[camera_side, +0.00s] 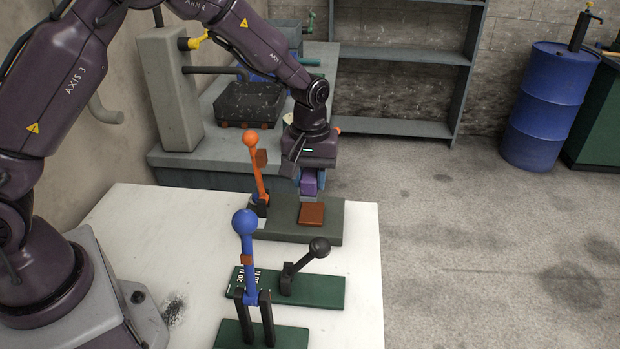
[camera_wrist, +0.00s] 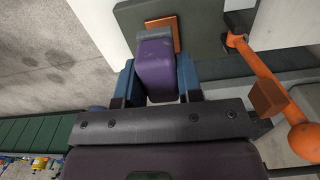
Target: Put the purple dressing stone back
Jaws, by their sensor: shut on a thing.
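The purple dressing stone (camera_wrist: 155,72) is a rounded purple block between the two blue fingers of my gripper (camera_wrist: 157,80) in the wrist view. In the side view the stone (camera_side: 309,182) hangs below my gripper (camera_side: 311,183), over the dark grey-green base plate that carries the orange lever. An orange-brown square pad (camera_side: 312,214) lies on that plate, just in front of the stone in the side view. In the wrist view a grey edge at the stone's far end lies over the pad (camera_wrist: 163,27). I cannot tell whether the stone touches anything below.
An orange-knobbed lever (camera_side: 256,172) stands close left of my gripper. A blue-knobbed lever (camera_side: 246,240) and a black-knobbed lever (camera_side: 305,264) stand on green plates nearer the camera. The white table (camera_side: 362,280) is clear at its right edge.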

